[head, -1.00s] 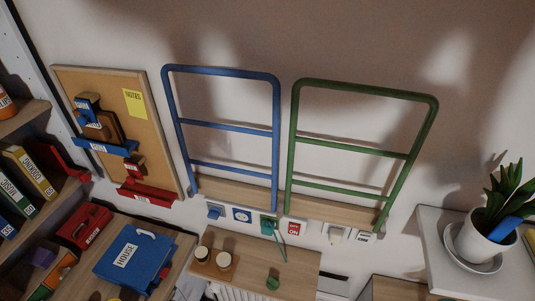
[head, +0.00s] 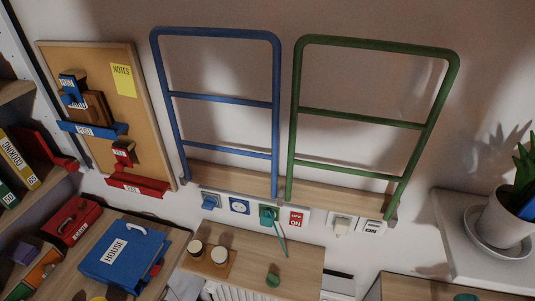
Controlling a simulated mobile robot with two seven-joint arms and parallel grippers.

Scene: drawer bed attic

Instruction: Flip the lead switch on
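A row of wall fittings sits under two ladder-like racks. A red switch plate (head: 296,219) lettered OFF and ON is near the middle of the row. A white switch plate (head: 373,227) with dark OFF and ON lettering is at the row's right end. I cannot tell for sure which is the lead switch, or which way either is set. A green plug (head: 268,215) with a thin green cord (head: 281,244) sits left of the red plate, and a whitish plug (head: 342,226) sits left of the white plate. Neither of my grippers shows.
A blue rack (head: 276,110) and a green rack (head: 296,115) stand against the wall above the fittings. Below is a wooden shelf (head: 300,262) with two pale-topped jars and a green knob (head: 273,281). A blue HOUSE binder (head: 127,256) lies left; a potted plant (head: 503,222) stands right.

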